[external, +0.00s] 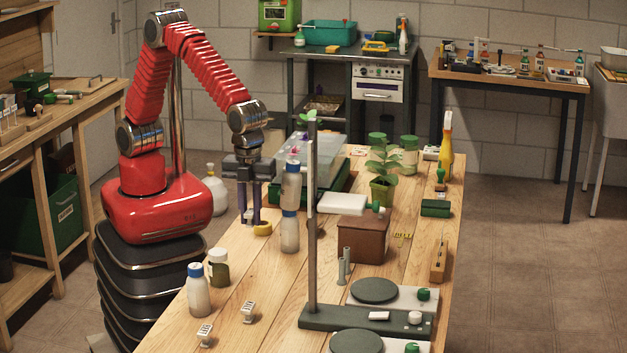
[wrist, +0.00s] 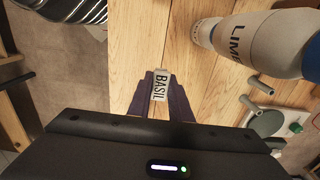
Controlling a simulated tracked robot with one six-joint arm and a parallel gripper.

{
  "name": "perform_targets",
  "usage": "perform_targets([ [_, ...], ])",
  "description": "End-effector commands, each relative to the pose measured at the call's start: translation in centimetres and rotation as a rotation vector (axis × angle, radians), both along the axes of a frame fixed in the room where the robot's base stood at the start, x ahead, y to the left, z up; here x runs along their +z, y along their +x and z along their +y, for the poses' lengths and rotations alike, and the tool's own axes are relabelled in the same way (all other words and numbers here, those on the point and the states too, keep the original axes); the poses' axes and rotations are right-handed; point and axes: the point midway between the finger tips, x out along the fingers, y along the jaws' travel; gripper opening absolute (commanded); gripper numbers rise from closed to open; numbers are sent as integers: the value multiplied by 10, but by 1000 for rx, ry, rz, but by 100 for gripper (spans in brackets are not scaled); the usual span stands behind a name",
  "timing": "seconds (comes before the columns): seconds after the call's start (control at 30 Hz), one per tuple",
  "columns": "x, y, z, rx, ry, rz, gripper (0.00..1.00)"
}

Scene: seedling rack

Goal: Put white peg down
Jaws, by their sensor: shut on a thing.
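The white peg (wrist: 161,84), marked BASIL, sits between the two dark fingers of my gripper (wrist: 160,100) in the wrist view. My gripper is shut on it. In the external view my gripper (external: 251,217) points down at the left edge of the wooden table (external: 285,300), behind the bottles. The peg is small there, a pale bit between the fingertips. I cannot tell whether it touches the tabletop.
A bottle marked LIME (wrist: 265,45) stands close to the right in the wrist view. Two white labelled pegs (external: 248,312) (external: 205,335) stand at the table's front left. A tall grey post (external: 311,220) rises mid-table.

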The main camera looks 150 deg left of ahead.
Motion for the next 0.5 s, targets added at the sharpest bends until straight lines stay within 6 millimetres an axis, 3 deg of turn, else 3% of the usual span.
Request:
perform_targets([
  [0.33,2,2,-1,9,1,-1,0],
  [0.5,15,12,-7,68,0,-3,0],
])
